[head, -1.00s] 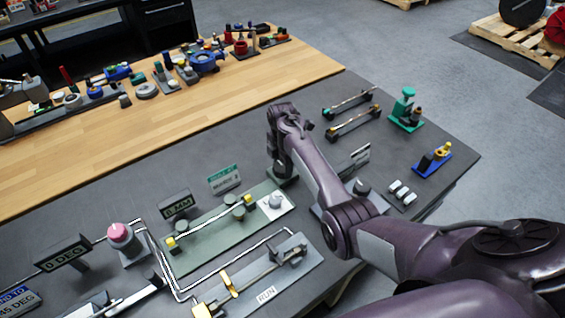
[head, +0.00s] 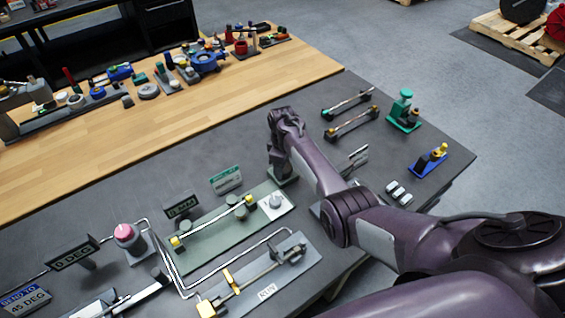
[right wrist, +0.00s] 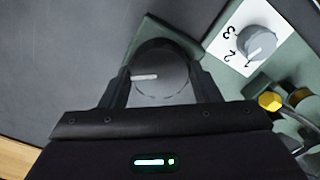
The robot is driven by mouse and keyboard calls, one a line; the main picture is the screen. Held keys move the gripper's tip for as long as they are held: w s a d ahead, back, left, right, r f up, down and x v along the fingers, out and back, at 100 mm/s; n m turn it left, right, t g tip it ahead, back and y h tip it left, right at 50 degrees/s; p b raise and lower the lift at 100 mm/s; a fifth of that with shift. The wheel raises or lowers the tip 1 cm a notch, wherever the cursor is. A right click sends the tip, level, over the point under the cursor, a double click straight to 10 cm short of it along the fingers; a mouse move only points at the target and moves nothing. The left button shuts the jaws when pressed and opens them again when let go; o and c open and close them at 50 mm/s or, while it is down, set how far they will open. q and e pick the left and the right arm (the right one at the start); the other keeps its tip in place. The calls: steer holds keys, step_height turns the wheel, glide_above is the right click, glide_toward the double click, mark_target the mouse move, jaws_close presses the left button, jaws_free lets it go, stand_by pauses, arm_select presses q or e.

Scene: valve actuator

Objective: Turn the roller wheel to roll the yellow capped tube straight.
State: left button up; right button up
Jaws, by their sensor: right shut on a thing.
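The yellow capped tube (head: 212,219) lies along the green roller plate (head: 205,250) in the head view, between small dark rollers (head: 232,199). It looks close to straight, but a slight bend cannot be told. One yellow cap (right wrist: 270,101) shows at the right in the right wrist view. The roller wheel (right wrist: 160,78), a round grey knob with a white line lying nearly level in the picture, sits between the fingers of my right gripper (right wrist: 162,88). My right gripper (head: 283,164) is shut on it, at the plate's far end. My left gripper is out of view.
A white plate with a grey dial (right wrist: 256,43), numbered 1 to 3, stands beside the wheel. A RUN-labelled fixture (head: 262,278), a pink button (head: 123,232) and sign stands are nearby. A green press (head: 404,108) and blue stand (head: 428,161) are at the right.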

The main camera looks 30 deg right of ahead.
steer(key=m, duration=0.5)
steer(key=shift+m+p, duration=0.4)
steer(key=m, duration=1.1)
steer(key=shift+m, duration=0.3)
steer(key=m, duration=0.5)
steer(key=shift+m+b, duration=0.3)
steer(key=m+b, duration=0.1)
steer(key=m, duration=0.4)
steer(key=m+b, duration=0.2)
steer(key=m, duration=0.3)
steer(key=shift+b, duration=0.3)
steer(key=m+b, duration=0.1)
steer(key=m, duration=0.1)
steer(key=shift+f+m+b, duration=0.1)
steer(key=shift+m+b, duration=0.2)
steer(key=m+b, duration=0.2)
steer(key=m, duration=0.1)
steer(key=shift+m+b, duration=0.3)
steer(key=m+b, duration=0.2)
steer(key=m, duration=0.1)
steer(key=shift+m, duration=0.3)
steer(key=m, duration=0.3)
steer(key=shift+r, duration=0.2)
steer(key=shift+m, duration=1.4)
